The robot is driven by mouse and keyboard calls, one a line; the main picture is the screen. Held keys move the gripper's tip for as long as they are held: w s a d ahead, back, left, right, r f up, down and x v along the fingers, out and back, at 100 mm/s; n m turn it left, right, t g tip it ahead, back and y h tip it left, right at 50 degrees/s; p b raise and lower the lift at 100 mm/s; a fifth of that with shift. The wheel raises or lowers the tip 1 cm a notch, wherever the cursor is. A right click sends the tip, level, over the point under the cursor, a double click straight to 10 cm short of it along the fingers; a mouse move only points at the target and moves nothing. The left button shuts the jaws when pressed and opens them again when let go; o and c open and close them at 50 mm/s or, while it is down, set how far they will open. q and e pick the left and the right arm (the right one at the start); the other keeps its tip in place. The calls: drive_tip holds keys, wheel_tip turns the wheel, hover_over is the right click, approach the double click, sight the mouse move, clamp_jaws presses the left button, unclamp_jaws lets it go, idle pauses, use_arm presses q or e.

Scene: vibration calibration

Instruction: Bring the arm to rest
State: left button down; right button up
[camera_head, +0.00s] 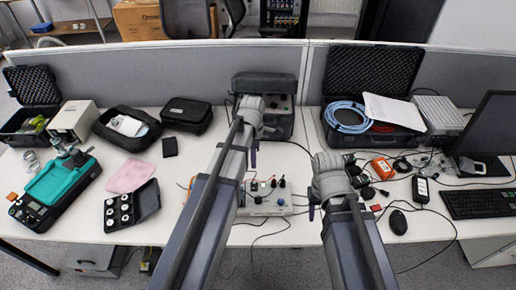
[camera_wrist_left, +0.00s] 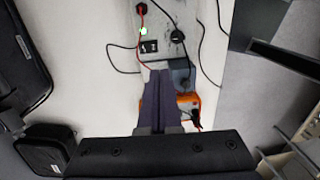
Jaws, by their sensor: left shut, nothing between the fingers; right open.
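My left arm reaches up the middle of the head view. Its gripper (camera_head: 254,158) is mostly hidden by the arm, with only a dark finger part showing. In the left wrist view the two dark fingers of the left gripper (camera_wrist_left: 160,75) lie together, shut and empty, over the edge of a grey control box (camera_wrist_left: 165,30) with a lit green button. My right arm comes in right of it. Its gripper (camera_head: 311,212) is open, small and partly hidden, above the table's front part, with nothing seen in it.
The white table (camera_head: 80,225) carries a control box (camera_head: 265,203) with knobs and cables, between my arms. A black case (camera_head: 372,75) with blue cable, a keyboard (camera_head: 482,203) and a monitor stand right. A teal device (camera_head: 62,180) and a black tray (camera_head: 131,207) are left.

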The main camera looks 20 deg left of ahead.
use_arm(q)
drive_tip(key=s+d+m, duration=0.6)
drive_tip(key=s+m, duration=0.1)
drive_tip(key=m, duration=0.5)
drive_tip(key=s+d+m+y, duration=0.1)
drive_tip(key=s+d+m, duration=0.5)
drive_tip(key=m, duration=0.7)
drive_tip(key=shift+s+d+t, duration=0.4)
drive_tip(key=shift+s, duration=0.35)
drive_tip(key=shift+a, duration=0.1)
use_arm(e)
drive_tip(key=shift+a, duration=0.1)
